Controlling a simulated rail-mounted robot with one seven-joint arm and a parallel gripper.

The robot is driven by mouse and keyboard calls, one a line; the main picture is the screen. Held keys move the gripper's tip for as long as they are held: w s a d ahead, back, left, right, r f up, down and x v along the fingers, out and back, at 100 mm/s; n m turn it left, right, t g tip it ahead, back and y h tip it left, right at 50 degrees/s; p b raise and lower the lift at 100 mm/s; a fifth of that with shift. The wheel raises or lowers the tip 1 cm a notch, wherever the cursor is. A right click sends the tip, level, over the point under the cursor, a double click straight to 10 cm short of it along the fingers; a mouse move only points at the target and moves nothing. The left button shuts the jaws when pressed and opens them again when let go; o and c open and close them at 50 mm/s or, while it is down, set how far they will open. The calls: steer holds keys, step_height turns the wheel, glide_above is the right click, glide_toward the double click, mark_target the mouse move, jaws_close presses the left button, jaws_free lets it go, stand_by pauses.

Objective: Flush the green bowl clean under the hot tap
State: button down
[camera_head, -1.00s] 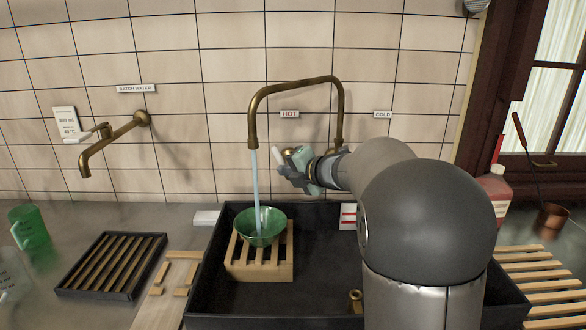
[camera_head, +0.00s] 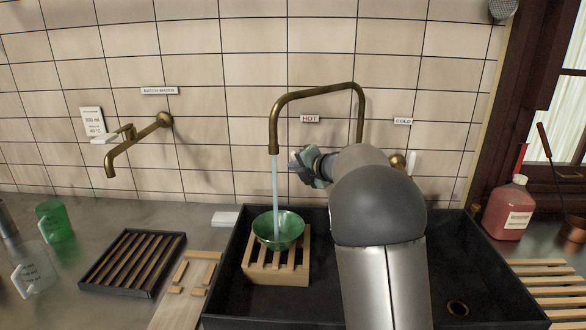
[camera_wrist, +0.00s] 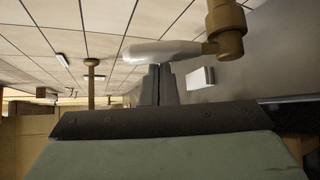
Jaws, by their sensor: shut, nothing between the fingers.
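The green bowl (camera_head: 278,231) sits upright on a slatted wooden stand (camera_head: 276,268) in the dark sink. Water (camera_head: 276,190) runs in a stream from the brass spout (camera_head: 273,148) into the bowl. My gripper (camera_head: 296,162) is at the wall just below the HOT label (camera_head: 310,119), right of the stream. In the wrist view its fingers (camera_wrist: 158,86) are shut with nothing between them. A white tap lever (camera_wrist: 165,50) on a brass stem (camera_wrist: 226,30) lies just beyond the fingertips; I cannot tell whether they touch. In the head view my arm largely hides the hot tap's handle.
The cold tap's white lever (camera_head: 411,163) is right of my arm. A second brass spout (camera_head: 125,152), a slatted tray (camera_head: 133,262), a green jug (camera_head: 54,221) and a clear jug (camera_head: 34,268) are at left. A red bottle (camera_head: 509,208) stands right of the sink.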

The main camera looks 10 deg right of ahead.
steer(key=shift+s+d+r+m+t+y+b, duration=0.15)
steer(key=shift+d+m+t+y+b, duration=0.2)
steer(key=shift+d+m+y, duration=0.2)
stand_by(0.5)
steer(key=shift+s+d+r+m+t+y+b, duration=0.2)
steer(key=shift+d+m+t+y, duration=0.25)
steer(key=shift+d+m+t, duration=0.15)
steer(key=shift+s+d+r+m+t+y+b, duration=0.1)
steer(key=shift+d+m+t+y+b, duration=0.05)
steer(key=shift+d+m+t+y, duration=0.35)
steer(key=shift+a, duration=0.1)
